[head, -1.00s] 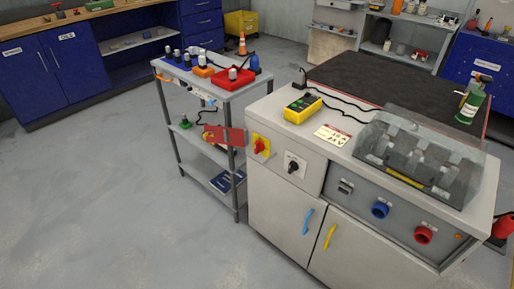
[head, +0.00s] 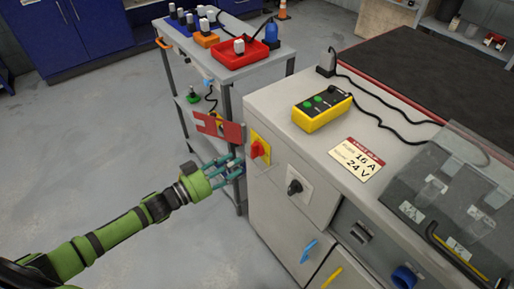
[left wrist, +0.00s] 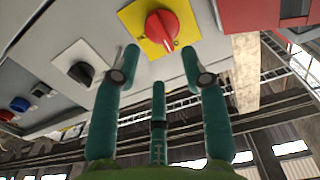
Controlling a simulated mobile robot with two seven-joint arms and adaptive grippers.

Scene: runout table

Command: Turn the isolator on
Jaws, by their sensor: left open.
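The isolator is a red rotary knob (head: 258,149) on a yellow plate (head: 263,158), on the upper left of the grey cabinet front. It also shows in the left wrist view as a red knob (left wrist: 162,27) on a yellow plate (left wrist: 146,46). My left gripper (head: 238,164) has green fingers and is close to the knob, just left of it in the head view. In the left wrist view my left gripper (left wrist: 160,65) has its fingers spread, with the knob beyond and between the tips, apart from them. My right gripper is not in view.
A red plate (head: 219,128) sticks out left of the knob, near my left fingers. A black rotary switch (head: 295,187) is right of the isolator. A yellow button box (head: 321,108) stands on the cabinet top. A grey trolley (head: 228,72) stands behind.

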